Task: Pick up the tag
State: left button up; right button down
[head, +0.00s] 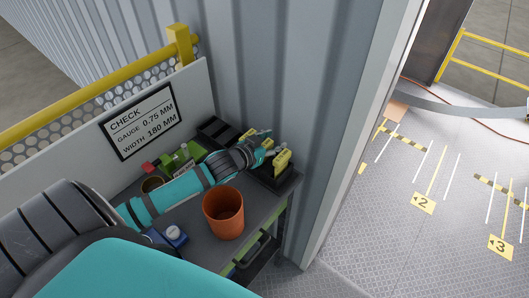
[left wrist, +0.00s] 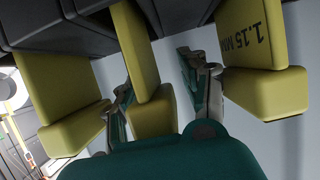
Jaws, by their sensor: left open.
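Several yellow tags (head: 282,160) stand in a black holder (head: 285,181) at the far right end of the bench. My left gripper (head: 262,146) is at these tags and partly hides them. In the left wrist view, the middle yellow tag (left wrist: 139,50) lies between the two spread fingers of my left gripper (left wrist: 158,78). I cannot tell whether either finger touches it. A tag to the right (left wrist: 250,35) reads "1.15 MM", and another yellow tag (left wrist: 60,85) is at the left. The middle tag's writing is not visible. My right gripper is out of view.
An orange-brown cup (head: 223,213) stands on the bench just in front of my left arm. A black tray (head: 216,132) and a green device (head: 181,158) are behind the arm. A sign (head: 142,121) reads "CHECK GAUGE 0.75 MM WIDTH 180 MM". A corrugated wall rises close behind the holder.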

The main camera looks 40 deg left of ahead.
pick_arm(q)
grip_shut()
dwell(0.5)
